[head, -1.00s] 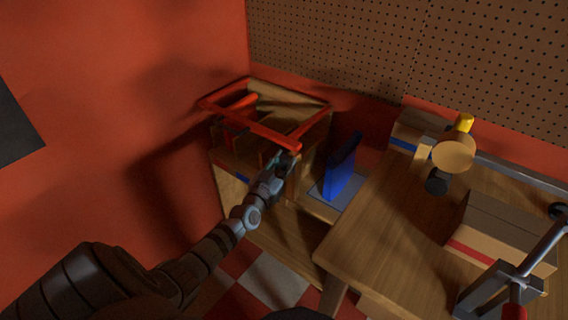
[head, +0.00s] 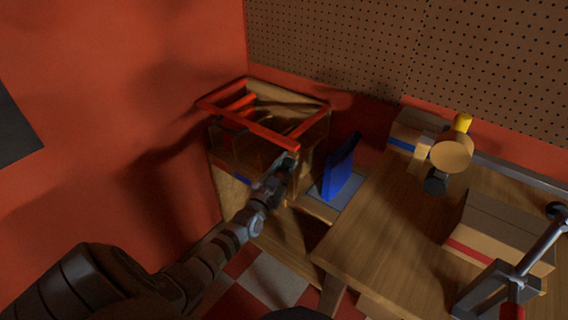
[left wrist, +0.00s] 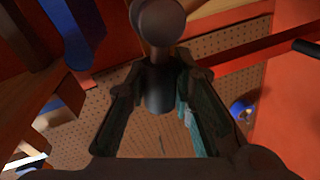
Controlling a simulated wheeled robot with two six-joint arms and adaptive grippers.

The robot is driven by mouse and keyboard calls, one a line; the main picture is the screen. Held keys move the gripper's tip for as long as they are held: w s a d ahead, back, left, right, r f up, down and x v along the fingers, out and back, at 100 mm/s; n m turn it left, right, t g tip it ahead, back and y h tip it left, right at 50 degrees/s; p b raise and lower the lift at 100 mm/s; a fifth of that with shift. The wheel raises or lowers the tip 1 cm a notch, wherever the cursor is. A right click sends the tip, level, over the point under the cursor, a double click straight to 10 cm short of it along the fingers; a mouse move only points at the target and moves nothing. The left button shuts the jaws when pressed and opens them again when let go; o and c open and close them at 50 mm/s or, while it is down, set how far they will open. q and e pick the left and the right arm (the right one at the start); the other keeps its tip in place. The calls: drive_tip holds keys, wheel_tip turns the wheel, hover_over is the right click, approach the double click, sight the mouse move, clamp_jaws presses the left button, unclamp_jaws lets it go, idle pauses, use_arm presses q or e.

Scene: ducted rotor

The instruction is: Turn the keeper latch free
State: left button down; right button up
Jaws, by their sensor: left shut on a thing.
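My left gripper (head: 276,180) is at the front right corner of an open wooden box (head: 236,190) with a red frame (head: 250,128) on top. In the left wrist view the gripper (left wrist: 160,85) has its fingers on both sides of a dark post (left wrist: 160,98) with a round knob above it. This seems to be the keeper latch. It is shut on that piece. In the head view the gripper hides the latch, so I cannot tell how far it is turned. My right gripper is not in view.
A blue upright piece (head: 339,172) stands just right of the box. The wooden table (head: 385,235) carries a cardboard box (head: 495,235), a grey clamp (head: 505,280) with a red handle, and a tan disc (head: 452,152). A red wall (head: 120,120) is close on the left.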

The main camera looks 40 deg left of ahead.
use_arm(q)
drive_tip(key=m, duration=0.2)
drive_tip(key=d+f+m, duration=0.1)
drive_tip(key=m, duration=0.1)
drive_tip(key=shift+d+t, duration=0.2)
drive_tip(key=shift+t, duration=0.1)
drive_tip(key=shift+d+f+m+t+h+b, duration=0.3)
drive_tip(key=shift+f+m+h+b, duration=0.4)
drive_tip(key=shift+m, duration=1.5)
drive_tip(key=shift+d+f+m+t+h+b, duration=0.15)
drive_tip(key=shift+d+f+m+h+b, duration=0.6)
drive_tip(key=shift+m, duration=1.45)
drive_tip(key=shift+f+m+t+h+b, duration=0.35)
drive_tip(key=shift+m+b, duration=0.65)
drive_tip(key=shift+m, duration=1.2)
drive_tip(key=shift+f, duration=0.1)
drive_tip(key=c, duration=1.4)
unclamp_jaws()
drive_tip(key=shift+o, duration=0.2)
